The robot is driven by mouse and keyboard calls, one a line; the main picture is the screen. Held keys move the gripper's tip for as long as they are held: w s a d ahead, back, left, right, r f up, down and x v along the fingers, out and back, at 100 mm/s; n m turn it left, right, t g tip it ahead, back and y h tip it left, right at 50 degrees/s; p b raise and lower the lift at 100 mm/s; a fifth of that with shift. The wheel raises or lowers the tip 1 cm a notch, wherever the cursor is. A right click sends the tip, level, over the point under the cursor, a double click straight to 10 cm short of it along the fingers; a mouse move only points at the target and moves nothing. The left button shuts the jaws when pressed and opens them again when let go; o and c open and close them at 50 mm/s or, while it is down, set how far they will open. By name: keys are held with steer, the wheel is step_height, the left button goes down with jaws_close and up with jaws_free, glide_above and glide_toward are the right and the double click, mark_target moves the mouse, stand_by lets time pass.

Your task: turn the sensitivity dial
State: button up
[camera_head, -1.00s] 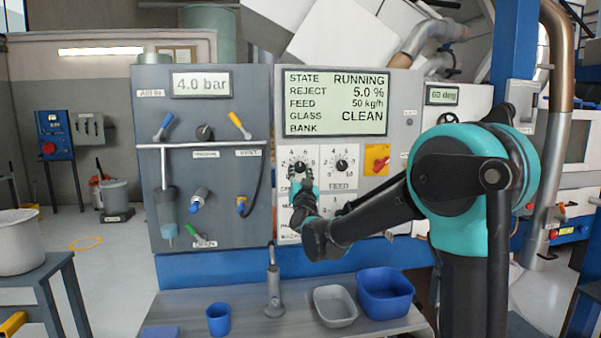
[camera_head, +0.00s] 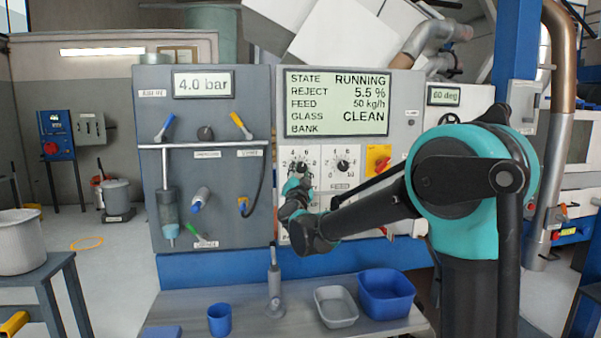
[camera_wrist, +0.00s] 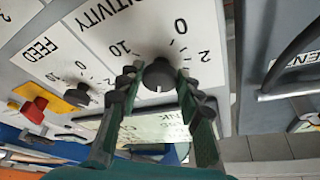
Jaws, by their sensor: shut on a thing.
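The sensitivity dial (camera_wrist: 160,73) is a dark round knob on a white panel with printed numbers, seen in the wrist view. A short white mark shows on its face. My gripper (camera_wrist: 156,84) has one finger on each side of the knob and is shut on it. In the head view, my gripper (camera_head: 299,178) is at the upper left dial of the white panel and partly hides it. The display (camera_head: 337,102) above reads RUNNING, reject 5.5 %, feed 50 kg/h, glass CLEAN; its BANK line is blank.
The feed dial (camera_head: 343,166) is just right of the gripper, with a red switch on a yellow plate (camera_head: 378,158) beyond it. A grey panel with levers (camera_head: 220,130) stands left. Below, a shelf holds a blue cup (camera_head: 220,320), a grey tray (camera_head: 336,307) and a blue bin (camera_head: 387,295).

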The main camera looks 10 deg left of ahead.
steer(key=o, duration=1.2)
steer(key=shift+c, duration=0.2)
steer(key=v, duration=1.2)
steer(key=shift+d, duration=0.15)
